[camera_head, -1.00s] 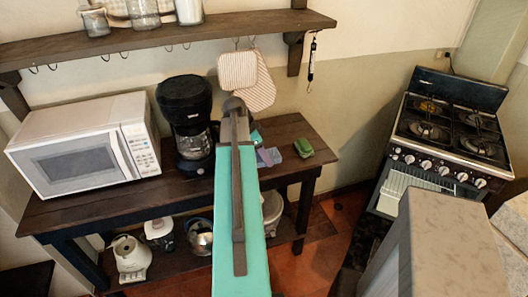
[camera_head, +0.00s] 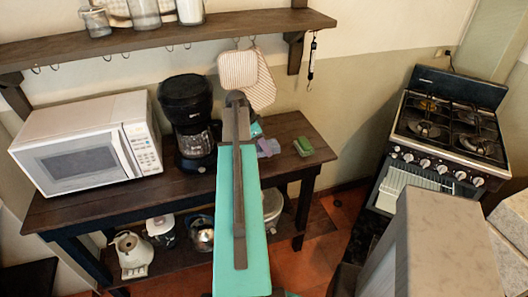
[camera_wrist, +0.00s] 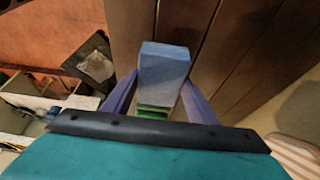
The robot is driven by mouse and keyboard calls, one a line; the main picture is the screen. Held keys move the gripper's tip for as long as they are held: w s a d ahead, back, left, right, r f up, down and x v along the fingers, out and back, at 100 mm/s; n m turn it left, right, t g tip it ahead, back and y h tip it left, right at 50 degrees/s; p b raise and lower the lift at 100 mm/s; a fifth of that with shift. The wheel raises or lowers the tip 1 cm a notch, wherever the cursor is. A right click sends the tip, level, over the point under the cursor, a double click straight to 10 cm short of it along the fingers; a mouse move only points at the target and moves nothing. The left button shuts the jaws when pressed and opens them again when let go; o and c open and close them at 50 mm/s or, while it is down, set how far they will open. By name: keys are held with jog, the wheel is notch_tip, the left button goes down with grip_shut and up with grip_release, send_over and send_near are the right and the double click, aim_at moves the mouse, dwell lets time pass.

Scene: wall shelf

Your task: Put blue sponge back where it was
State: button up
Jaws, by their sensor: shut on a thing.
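The blue sponge (camera_wrist: 165,65) is a pale blue block in the wrist view. My gripper (camera_wrist: 160,92) has two purplish fingers, one on each side of the sponge, and is shut on it. The dark wooden tabletop (camera_wrist: 230,50) shows behind the sponge. A green patch (camera_wrist: 153,110) shows just below the sponge; I cannot tell whether it is part of it. In the head view my arm hides most of the gripper; a purplish part (camera_head: 267,147) shows at the table's right end, near a green block (camera_head: 303,147).
A coffee maker (camera_head: 187,115) and a white microwave (camera_head: 85,145) stand left on the table. Striped mitts (camera_head: 238,70) hang from the wall shelf (camera_head: 160,42) above. A stove (camera_head: 450,130) stands at the right, across a floor gap.

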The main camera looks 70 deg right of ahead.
jog(key=shift+f, duration=0.15)
jog(key=shift+f+p, duration=0.9)
jog(key=shift+f, duration=0.7)
jog(key=shift+f, duration=0.15)
jog(key=o, duration=1)
jog(key=shift+r, duration=0.25)
jog(key=shift+b+v, duration=2.05)
jog(key=shift+v, duration=3.9)
